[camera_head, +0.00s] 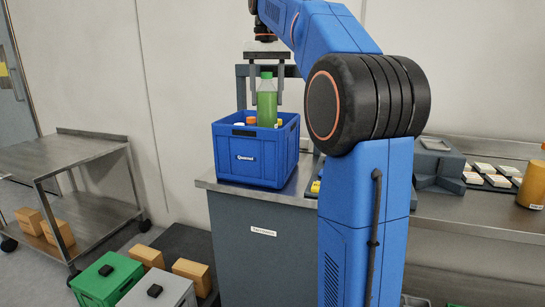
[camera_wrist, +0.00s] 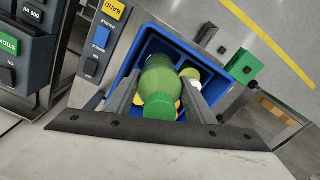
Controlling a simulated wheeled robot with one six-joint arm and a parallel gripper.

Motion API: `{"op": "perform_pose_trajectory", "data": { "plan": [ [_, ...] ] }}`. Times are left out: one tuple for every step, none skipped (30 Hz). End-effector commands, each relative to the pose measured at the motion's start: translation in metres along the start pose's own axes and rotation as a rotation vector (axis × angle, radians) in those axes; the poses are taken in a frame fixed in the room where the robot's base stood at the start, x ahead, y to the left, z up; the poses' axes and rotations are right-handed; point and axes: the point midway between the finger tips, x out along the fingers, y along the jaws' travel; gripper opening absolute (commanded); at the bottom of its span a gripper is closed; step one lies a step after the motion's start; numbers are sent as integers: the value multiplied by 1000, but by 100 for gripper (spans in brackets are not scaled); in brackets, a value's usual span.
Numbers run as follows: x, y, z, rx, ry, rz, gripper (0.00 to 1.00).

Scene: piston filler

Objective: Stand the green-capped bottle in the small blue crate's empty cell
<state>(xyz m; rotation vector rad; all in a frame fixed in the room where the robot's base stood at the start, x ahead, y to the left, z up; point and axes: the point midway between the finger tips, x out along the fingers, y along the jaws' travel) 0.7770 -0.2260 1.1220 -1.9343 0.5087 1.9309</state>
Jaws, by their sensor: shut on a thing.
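The green-capped bottle (camera_head: 267,101) is upright, filled with green, and rises above the small blue crate (camera_head: 252,165). Its lower end is hidden by the crate's front wall or contents, so I cannot tell whether it rests on the floor of a cell. My gripper (camera_head: 266,88) points down from above, with a finger on each side of the bottle's upper part. In the wrist view, the bottle (camera_wrist: 159,76) lies between the fingers of my gripper (camera_wrist: 161,106), over the blue crate (camera_wrist: 153,42). A bottle with a pale cap (camera_wrist: 190,73) stands beside it.
White and orange caps (camera_head: 250,120) show inside the crate. The crate stands on a grey cabinet (camera_head: 262,248). Green (camera_head: 106,279) and grey crates stand on the floor in front. A metal cart (camera_head: 85,165) is at left; a steel bench with trays is at right.

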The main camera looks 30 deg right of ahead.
Motion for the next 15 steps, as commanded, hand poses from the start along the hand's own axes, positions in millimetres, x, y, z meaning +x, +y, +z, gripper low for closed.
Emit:
{"op": "perform_pose_trajectory", "data": {
  "plan": [
    [7,-1,1,0,-2,0,14],
    [12,-1,2,0,-4,1,14],
    [18,0,2,1,-3,0,14],
    [24,0,2,1,-3,0,14],
    [28,0,2,1,-2,0,14],
    [34,0,2,1,-2,0,14],
    [39,0,2,1,-2,0,14],
    [42,0,1,1,-2,0,14],
    [46,0,1,1,-2,0,14],
    [49,0,1,1,-2,0,14],
    [51,0,1,1,-2,0,14],
    [53,0,1,1,-1,0,14],
    [55,0,1,1,0,0,14],
    [57,0,1,1,-1,0,14],
    [62,0,1,1,-2,0,14]
  ]
}}
